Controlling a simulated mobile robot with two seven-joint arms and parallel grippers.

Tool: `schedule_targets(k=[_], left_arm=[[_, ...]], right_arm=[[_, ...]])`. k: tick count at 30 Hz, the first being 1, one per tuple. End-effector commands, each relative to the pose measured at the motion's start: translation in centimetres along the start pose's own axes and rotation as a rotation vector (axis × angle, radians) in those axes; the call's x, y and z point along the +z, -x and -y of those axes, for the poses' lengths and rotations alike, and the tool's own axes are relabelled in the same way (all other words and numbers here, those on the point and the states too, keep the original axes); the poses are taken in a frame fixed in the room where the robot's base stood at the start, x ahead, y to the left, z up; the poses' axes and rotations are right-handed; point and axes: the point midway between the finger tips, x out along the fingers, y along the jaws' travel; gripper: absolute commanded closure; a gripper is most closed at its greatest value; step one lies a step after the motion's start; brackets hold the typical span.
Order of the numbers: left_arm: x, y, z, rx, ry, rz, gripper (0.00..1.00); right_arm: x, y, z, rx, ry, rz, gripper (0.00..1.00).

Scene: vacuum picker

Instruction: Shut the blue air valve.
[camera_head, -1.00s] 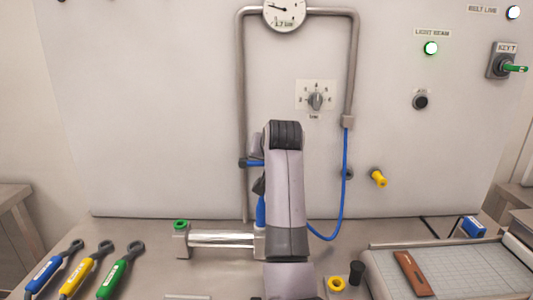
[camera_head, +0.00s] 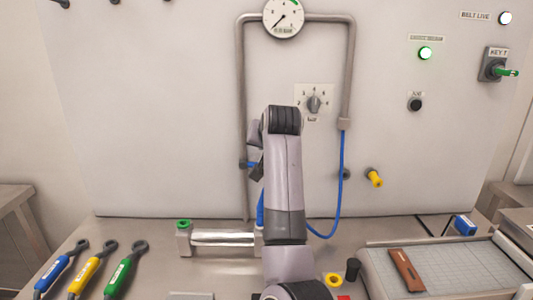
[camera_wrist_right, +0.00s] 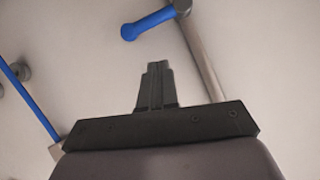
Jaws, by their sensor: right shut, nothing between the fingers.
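The blue air valve (camera_head: 251,165) is on the left vertical pipe of the panel, mostly hidden behind my right arm in the head view. In the right wrist view its blue lever (camera_wrist_right: 149,22) sticks out crosswise to the pipe (camera_wrist_right: 205,75), at the top of the picture. My right gripper (camera_wrist_right: 157,70) is shut and empty, with its tips below the lever in that picture and apart from it. In the head view only a dark part of this gripper (camera_head: 256,172) shows beside my arm, close to the valve. My left gripper is not in view.
A pressure gauge (camera_head: 284,18) tops the pipe loop, its needle pointing lower left. A dial (camera_head: 314,103), a blue hose (camera_head: 341,180) and a yellow knob (camera_head: 375,179) are on the panel. Several coloured tools (camera_head: 119,275) lie on the bench at left; a tray (camera_head: 460,265) stands at right.

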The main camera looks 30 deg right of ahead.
Motion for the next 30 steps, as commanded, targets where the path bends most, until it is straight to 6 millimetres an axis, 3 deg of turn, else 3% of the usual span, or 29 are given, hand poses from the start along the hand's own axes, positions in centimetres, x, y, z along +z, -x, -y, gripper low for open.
schedule_targets(k=[6,12,18,30], left_arm=[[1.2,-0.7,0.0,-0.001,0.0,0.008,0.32],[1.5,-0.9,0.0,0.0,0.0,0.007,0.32],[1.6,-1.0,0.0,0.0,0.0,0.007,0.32],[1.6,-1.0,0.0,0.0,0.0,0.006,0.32]], right_arm=[[0.4,4.7,1.2,-0.002,0.0,-0.004,1.0],[0.5,8.1,2.1,-0.001,-0.001,-0.002,1.0],[0.5,9.5,2.4,0.001,0.001,-0.001,1.0],[0.5,9.6,2.4,0.001,0.001,0.0,1.0]])
